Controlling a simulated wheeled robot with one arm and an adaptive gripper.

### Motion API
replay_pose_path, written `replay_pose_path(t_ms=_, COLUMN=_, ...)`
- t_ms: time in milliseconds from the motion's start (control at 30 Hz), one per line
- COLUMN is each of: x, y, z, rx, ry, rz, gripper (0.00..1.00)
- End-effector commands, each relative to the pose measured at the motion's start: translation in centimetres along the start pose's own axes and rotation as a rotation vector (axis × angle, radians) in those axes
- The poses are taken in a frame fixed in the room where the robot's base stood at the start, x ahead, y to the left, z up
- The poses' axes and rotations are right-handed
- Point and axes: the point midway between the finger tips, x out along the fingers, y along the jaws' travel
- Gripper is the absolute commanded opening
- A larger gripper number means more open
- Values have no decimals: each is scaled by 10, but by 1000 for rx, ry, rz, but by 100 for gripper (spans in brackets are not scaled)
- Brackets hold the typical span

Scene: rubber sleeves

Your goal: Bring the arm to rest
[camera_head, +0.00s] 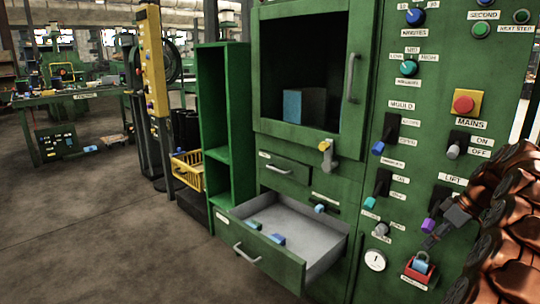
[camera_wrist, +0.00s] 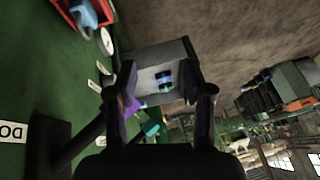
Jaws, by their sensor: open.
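My copper-coloured arm (camera_head: 505,215) comes in from the right edge of the head view, in front of the green machine panel. My gripper (camera_head: 440,225) is close to the purple-tipped lever (camera_head: 428,224) below the LIFT label; I cannot tell if they touch. In the wrist view my gripper (camera_wrist: 166,90) has its two dark fingers spread apart, with nothing held between them. Beyond the fingers the open drawer (camera_wrist: 150,55) shows with small blue pieces in it.
The grey drawer (camera_head: 312,229) sticks out of the green cabinet and holds small blue and green pieces. A red padlock-like item (camera_head: 420,268) and several levers and knobs sit on the panel near my gripper. Open floor (camera_head: 110,230) lies to the left.

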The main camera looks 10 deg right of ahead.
Motion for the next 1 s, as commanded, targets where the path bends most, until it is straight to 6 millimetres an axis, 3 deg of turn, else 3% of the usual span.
replay_pose_path(t_ms=167, x=-10, y=-45, z=-22, rx=17, ry=-17, rz=-42, gripper=51)
replay_pose_path(t_ms=400, x=-40, y=-137, z=-80, rx=51, ry=-86, rz=-82, gripper=51)
replay_pose_path(t_ms=567, x=-58, y=-200, z=-105, rx=81, ry=-144, rz=-89, gripper=51)
replay_pose_path(t_ms=800, x=-87, y=-292, z=-121, rx=136, ry=-240, rz=-74, gripper=51)
replay_pose_path(t_ms=1000, x=-111, y=-361, z=-116, rx=193, ry=-319, rz=-36, gripper=51)
